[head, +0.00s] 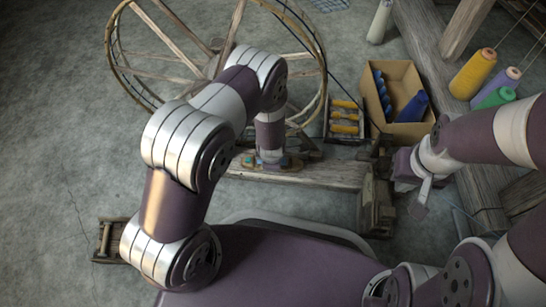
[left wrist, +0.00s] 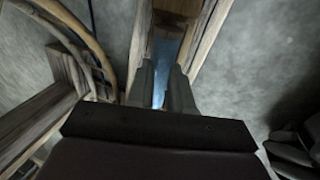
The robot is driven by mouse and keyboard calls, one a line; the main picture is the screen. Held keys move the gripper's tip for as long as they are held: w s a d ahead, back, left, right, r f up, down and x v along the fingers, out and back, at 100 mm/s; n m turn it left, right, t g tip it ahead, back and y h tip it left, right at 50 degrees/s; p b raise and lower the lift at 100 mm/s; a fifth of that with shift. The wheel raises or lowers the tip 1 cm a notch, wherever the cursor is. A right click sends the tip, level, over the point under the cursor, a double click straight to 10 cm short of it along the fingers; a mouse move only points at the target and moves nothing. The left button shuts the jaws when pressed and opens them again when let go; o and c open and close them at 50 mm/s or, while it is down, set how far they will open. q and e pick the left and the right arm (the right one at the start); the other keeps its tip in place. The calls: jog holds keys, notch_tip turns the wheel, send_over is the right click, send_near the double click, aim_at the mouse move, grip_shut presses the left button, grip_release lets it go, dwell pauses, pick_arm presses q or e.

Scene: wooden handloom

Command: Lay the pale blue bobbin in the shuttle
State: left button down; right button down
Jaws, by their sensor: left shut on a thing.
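In the left wrist view my left gripper (left wrist: 162,92) is shut on the pale blue bobbin (left wrist: 161,68), which shows as a narrow strip between the fingers. Pale wooden sides, which look like the shuttle (left wrist: 207,40), stand left and right of the bobbin and fingers. I cannot tell whether the bobbin touches its floor. In the head view my left forearm and wrist hide the bobbin and most of the left gripper, above a wooden beam (head: 320,174). My right gripper (head: 419,192) is off to the right, apart from these; its jaw opening is unclear.
A cardboard box (head: 404,76) with dark blue items stands at the back. A rack of yellow bobbins (head: 345,118) is beside it. A spinning wheel (head: 128,72) stands behind my left arm. Yellow (head: 472,74), lilac and green cones stand at right. A small wooden frame (head: 106,241) lies at left.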

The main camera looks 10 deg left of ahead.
pick_arm(q)
jog(key=shift+f, duration=0.55)
jog(key=c, duration=0.9)
grip_release()
jog(key=shift+c, duration=0.2)
jog(key=shift+s, duration=0.15)
jog(key=shift+s+f, duration=0.1)
jog(key=p+v, duration=0.8)
jog(key=v, duration=0.5)
jog(key=shift+w+p, duration=0.35)
